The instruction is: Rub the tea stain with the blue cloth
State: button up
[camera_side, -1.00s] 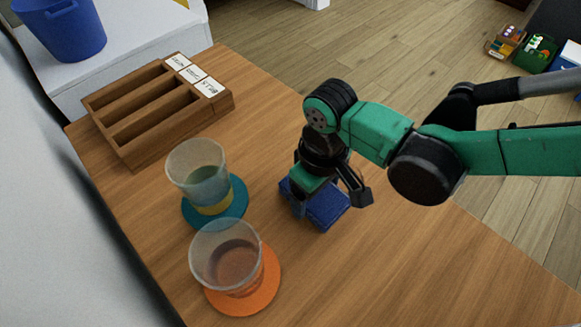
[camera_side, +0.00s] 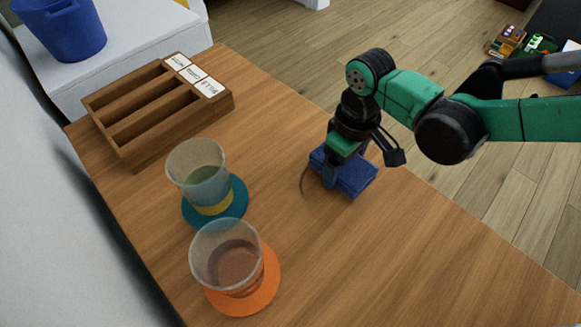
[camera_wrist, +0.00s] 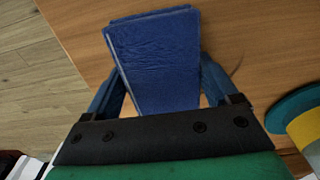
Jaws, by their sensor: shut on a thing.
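The blue cloth (camera_side: 352,180), a folded pad, is between the fingers of my gripper (camera_side: 360,165), which is shut on it. In the wrist view the cloth (camera_wrist: 155,60) lies between both blue fingers. It is at or just above the wooden table; I cannot tell if it touches. A thin brown curved mark, the tea stain (camera_side: 303,182), shows on the table just left of the cloth. A bit of it shows right of the cloth in the wrist view (camera_wrist: 238,65). The cloth may hide the rest.
Left of the cloth, a clear cup (camera_side: 195,165) stands on a teal coaster (camera_side: 239,200) and another cup (camera_side: 225,245) on an orange coaster (camera_side: 265,295). A wooden compartment tray (camera_side: 130,150) sits at the back left. The table's right edge is near my gripper; the front table is clear.

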aim_at(310, 203)
jog(key=shift+w+d, duration=0.85)
jog(key=shift+w, duration=0.05)
jog(key=shift+s+a, duration=0.95)
jog(key=shift+s+a+f, duration=0.15)
jog(key=shift+s+a, duration=2.5)
notch_tip(310, 203, up, 8)
